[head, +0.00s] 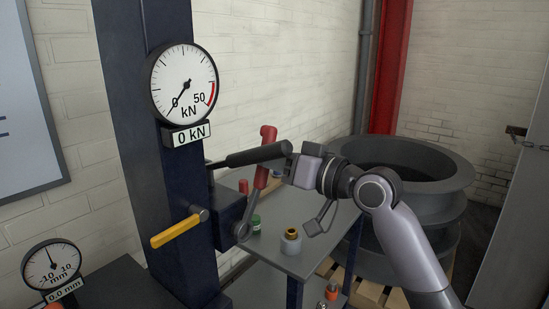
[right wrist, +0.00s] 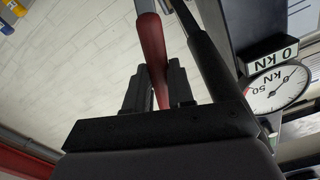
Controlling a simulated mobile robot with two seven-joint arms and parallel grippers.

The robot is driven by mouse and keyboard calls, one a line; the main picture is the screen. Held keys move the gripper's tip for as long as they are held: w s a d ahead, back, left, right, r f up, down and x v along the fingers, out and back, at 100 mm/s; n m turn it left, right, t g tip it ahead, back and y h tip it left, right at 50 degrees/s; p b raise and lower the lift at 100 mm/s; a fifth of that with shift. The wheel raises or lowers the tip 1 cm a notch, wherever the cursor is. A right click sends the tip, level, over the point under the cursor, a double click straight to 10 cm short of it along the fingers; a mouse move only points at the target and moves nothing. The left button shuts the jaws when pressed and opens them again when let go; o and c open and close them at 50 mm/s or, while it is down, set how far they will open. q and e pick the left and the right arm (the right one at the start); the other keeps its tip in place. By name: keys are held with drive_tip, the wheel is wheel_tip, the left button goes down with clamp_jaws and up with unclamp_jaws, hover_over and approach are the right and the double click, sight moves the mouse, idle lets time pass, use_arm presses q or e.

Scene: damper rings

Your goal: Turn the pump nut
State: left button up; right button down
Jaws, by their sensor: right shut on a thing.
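The dark pump block (head: 229,217) is on the side of the blue column. Its red-gripped lever (head: 265,158) stands nearly upright, slightly tilted, from a round pivot (head: 241,230). My right gripper (head: 274,168) is shut on the red grip, which also shows between the fingers in the right wrist view (right wrist: 152,50). A dark bar (head: 250,157) runs from near the gripper towards the column. A yellow handle (head: 177,229) juts out left of the block. I cannot tell which part is the pump nut. My left gripper is not in view.
The round gauge (head: 183,84) points to 0, and its display (head: 187,134) reads 0 kN. Large grey rings (head: 404,178) are stacked behind my right arm.

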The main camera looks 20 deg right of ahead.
drive_tip(key=shift+w+a+r+p, duration=0.15)
drive_tip(key=shift+w+a+p, duration=0.1)
drive_tip(key=shift+w+p, duration=0.1)
idle(0.7)
drive_tip(key=shift+w+a, duration=0.2)
drive_tip(key=c, duration=0.9)
unclamp_jaws()
drive_tip(key=c, duration=0.4)
drive_tip(key=shift+w, duration=0.1)
